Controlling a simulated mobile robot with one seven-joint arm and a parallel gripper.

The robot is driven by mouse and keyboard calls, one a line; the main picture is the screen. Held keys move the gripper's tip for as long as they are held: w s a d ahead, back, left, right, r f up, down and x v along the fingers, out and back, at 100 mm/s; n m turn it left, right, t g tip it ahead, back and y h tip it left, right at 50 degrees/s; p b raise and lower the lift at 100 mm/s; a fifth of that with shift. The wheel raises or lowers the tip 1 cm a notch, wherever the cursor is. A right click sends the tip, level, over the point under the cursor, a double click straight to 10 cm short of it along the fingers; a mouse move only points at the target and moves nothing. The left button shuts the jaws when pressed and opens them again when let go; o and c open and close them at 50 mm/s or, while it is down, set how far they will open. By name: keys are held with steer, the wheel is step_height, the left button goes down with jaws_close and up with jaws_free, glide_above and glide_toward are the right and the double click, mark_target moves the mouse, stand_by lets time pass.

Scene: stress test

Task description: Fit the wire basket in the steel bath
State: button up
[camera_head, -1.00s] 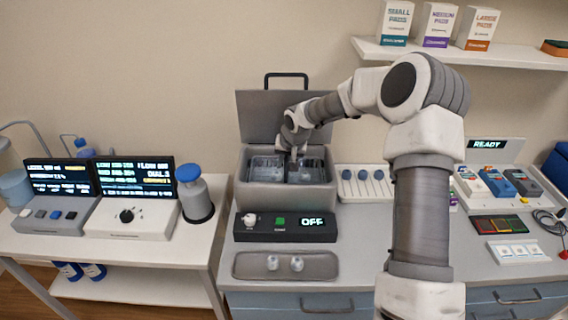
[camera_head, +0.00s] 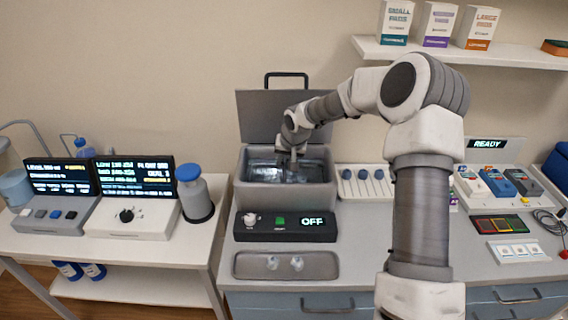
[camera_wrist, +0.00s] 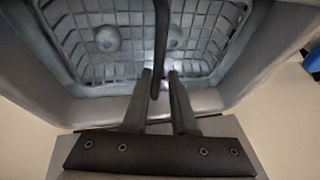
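The steel bath (camera_head: 284,198) stands on the bench with its lid raised behind it. The wire basket (camera_wrist: 68,42) is down inside the bath, below the rim in the head view. Its mesh and dark upright handle (camera_wrist: 160,35) show in the wrist view. Two round grey things (camera_wrist: 107,38) show within the basket's mesh. The gripper also shows in the head view (camera_head: 291,166). Whether the basket rests on the bath's floor is hidden.
A control box reading OFF (camera_head: 285,227) and a tray (camera_head: 247,265) with two small pieces stand in front of the bath. A rack with blue knobs (camera_head: 365,185) is close on its right. A blue-capped bottle (camera_head: 196,199) stands to the left.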

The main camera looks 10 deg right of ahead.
steer(key=shift+r, duration=0.15)
steer(key=shift+r+p, duration=1.2)
steer(key=shift+r, duration=0.6)
steer(key=o, duration=0.6)
steer(key=shift+c, duration=0.2)
steer(key=shift+r, duration=0.1)
steer(key=shift+r+p, duration=0.85)
steer(key=shift+r, duration=0.55)
